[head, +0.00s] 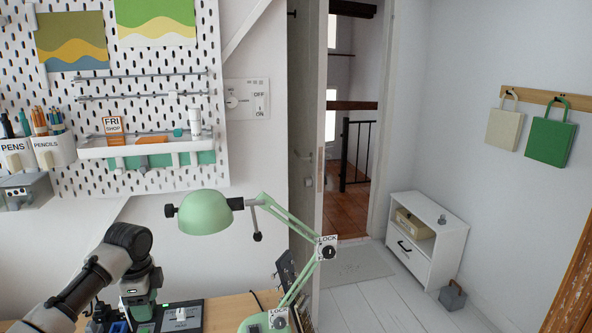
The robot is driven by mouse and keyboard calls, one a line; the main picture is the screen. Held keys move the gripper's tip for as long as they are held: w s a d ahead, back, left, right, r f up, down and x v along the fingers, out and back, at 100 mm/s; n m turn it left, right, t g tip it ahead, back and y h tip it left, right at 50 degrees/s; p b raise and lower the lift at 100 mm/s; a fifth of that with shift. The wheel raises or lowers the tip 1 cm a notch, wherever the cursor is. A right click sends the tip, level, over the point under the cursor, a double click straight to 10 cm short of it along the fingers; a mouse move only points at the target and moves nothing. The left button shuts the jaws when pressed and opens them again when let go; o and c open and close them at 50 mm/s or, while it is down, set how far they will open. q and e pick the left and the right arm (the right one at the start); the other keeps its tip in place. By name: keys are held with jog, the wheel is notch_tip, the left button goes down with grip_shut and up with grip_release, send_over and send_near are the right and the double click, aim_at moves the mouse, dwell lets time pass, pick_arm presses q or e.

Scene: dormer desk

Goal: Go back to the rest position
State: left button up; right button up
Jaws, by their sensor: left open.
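My left arm comes in from the lower left and bends down over the wooden desk (235,310). My left gripper (145,310) points down at the desk, next to a small dark panel (181,317) with a white label. Its jaws are open, and the fingertips are small and partly hidden. I see nothing held between them. My right gripper is not in view.
A green desk lamp (205,213) with jointed arms stands right of my left gripper. A pegboard (150,100) with a shelf, pen cups (52,148) and pictures hangs behind. A doorway, white cabinet (427,240) and open floor lie to the right.

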pick_arm(q)
jog(key=s+d+f+n, duration=0.1)
jog(key=s+d+f, duration=0.4)
jog(key=s+d+f+n+h, duration=0.1)
jog(key=s+d+f, duration=0.4)
jog(key=s+d+f+n+t, duration=0.1)
jog(key=s+d+f, duration=0.4)
jog(key=d+f, duration=0.1)
jog(key=shift+s, duration=0.4)
jog(key=s+a+r+n+t, duration=0.15)
jog(key=s+n, duration=0.35)
jog(key=s, duration=0.5)
jog(key=s+a+r+n+t, duration=0.1)
jog(key=s+a+n, duration=0.1)
jog(key=s+n, duration=0.6)
jog(key=s+f+m+g+b, duration=0.1)
jog(key=s+f+m+b, duration=0.2)
jog(key=f, duration=2.6)
jog(key=s+a+f+g+y, duration=0.1)
jog(key=s+a+f, duration=0.1)
jog(key=s+f, duration=1.3)
jog(key=shift+s+a+f+b, duration=0.15)
jog(key=shift+s+f+b, duration=0.25)
jog(key=shift+s, duration=0.05)
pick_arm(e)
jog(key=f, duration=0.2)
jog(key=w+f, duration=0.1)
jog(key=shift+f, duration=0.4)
